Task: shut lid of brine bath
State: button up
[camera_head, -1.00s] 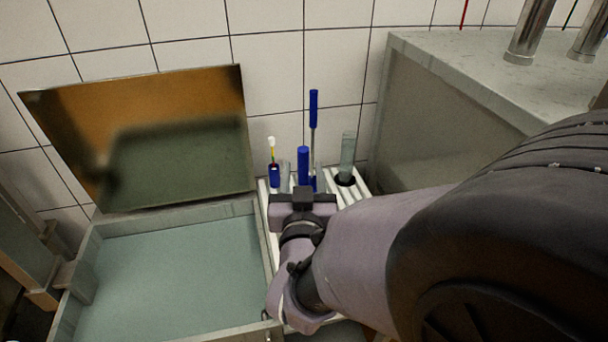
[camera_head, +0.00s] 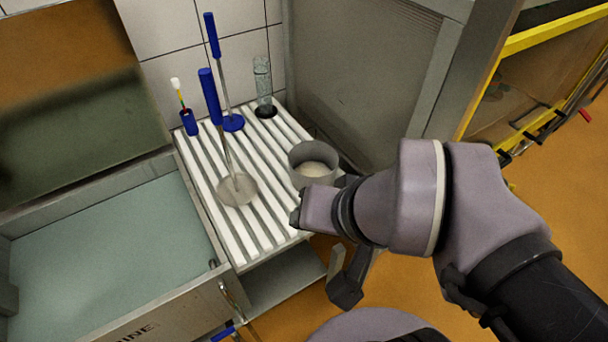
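The brine bath (camera_head: 192,262) is the grey metal tank at the left, with still blue-green liquid (camera_head: 100,245) inside and part of a word ending in "INE" on its front wall. Its lid (camera_head: 75,120) stands raised, leaning back toward the tiled wall, with a mirror-like inner face; its left part is cut off by the frame. My gripper (camera_head: 318,212) is to the right of the bath, over the front right corner of the slatted rack, apart from the lid. My wrist hides the fingers in part, and I cannot see whether they are open.
A white slatted rack (camera_head: 205,180) beside the bath holds a blue-handled skimmer (camera_head: 238,188), another blue-handled tool (camera_head: 216,60), a glass cylinder (camera_head: 263,80), a thermometer-like stick (camera_head: 184,105) and a grey cup (camera_head: 314,160). A yellow-edged shelf (camera_head: 535,45) stands right. Orange floor (camera_head: 480,210) shows in between.

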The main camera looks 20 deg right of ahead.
aim_at(78, 101)
jog(key=u, duration=1.45)
jog(key=i+j+z, duration=0.4)
jog(key=j, duration=0.65)
jog(key=j+z, duration=0.4)
jog(key=j, duration=0.6)
jog(key=j+z, duration=0.4)
jog(key=j, duration=0.75)
jog(key=k+j+z, duration=0.15)
jog(key=j+z, duration=0.25)
jog(key=j, duration=0.7)
